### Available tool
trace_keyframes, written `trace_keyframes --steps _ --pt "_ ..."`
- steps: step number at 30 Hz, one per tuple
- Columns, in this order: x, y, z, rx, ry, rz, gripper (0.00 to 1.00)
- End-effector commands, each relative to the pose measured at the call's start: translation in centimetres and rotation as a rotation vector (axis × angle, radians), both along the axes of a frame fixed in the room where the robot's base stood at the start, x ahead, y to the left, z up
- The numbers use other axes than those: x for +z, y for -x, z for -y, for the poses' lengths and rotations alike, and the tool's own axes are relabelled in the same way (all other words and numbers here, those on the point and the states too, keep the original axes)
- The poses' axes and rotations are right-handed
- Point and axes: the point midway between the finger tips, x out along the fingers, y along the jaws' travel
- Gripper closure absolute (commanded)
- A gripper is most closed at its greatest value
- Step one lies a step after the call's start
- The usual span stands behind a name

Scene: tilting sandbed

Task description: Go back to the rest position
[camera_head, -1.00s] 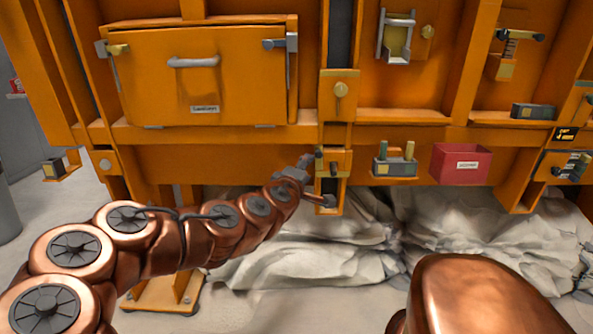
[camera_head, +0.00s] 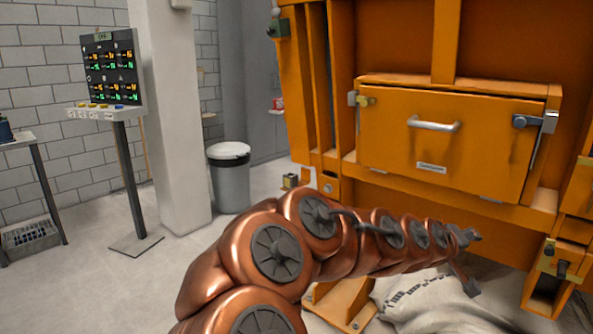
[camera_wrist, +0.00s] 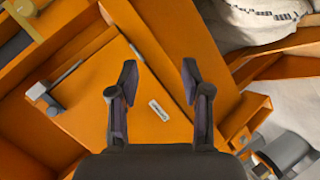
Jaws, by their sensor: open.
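My gripper (camera_head: 468,258) is at the end of my copper arm, in front of the orange machine (camera_head: 400,40) and below its hinged panel (camera_head: 385,130). In the wrist view my gripper (camera_wrist: 158,78) is open, its two dark fingers apart with nothing between them. The panel (camera_wrist: 120,95) shows behind the fingers, tilted in that view, with a small white label. In the head view the panel is closed, with a grey handle (camera_head: 434,124) and a latch at each upper side.
White sacks (camera_head: 430,300) lie under the machine. A display stand (camera_head: 108,75), a white pillar (camera_head: 170,110) and a grey bin (camera_head: 230,180) stand at the left. A table (camera_head: 25,150) is at the far left. The floor between them is clear.

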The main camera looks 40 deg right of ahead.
Motion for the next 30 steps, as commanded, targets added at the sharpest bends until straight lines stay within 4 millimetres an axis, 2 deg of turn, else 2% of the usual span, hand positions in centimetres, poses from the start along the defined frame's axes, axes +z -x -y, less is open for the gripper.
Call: trace_keyframes --steps 1,8,16,21,24,30 --pt "1.5 -1.7 -1.3 0.018 -0.036 0.029 0.52" --pt "2.2 -7.1 -8.0 0.069 -0.238 0.128 0.52" --pt "3.4 -12.0 -17.9 0.155 -0.508 0.166 0.52" --pt "4.7 -13.6 -25.2 0.219 -0.683 0.139 0.52" --pt "5.7 -13.8 -29.5 0.26 -0.785 0.104 0.52" --pt "8.4 -12.6 -38.1 0.344 -0.977 -0.01 0.52"
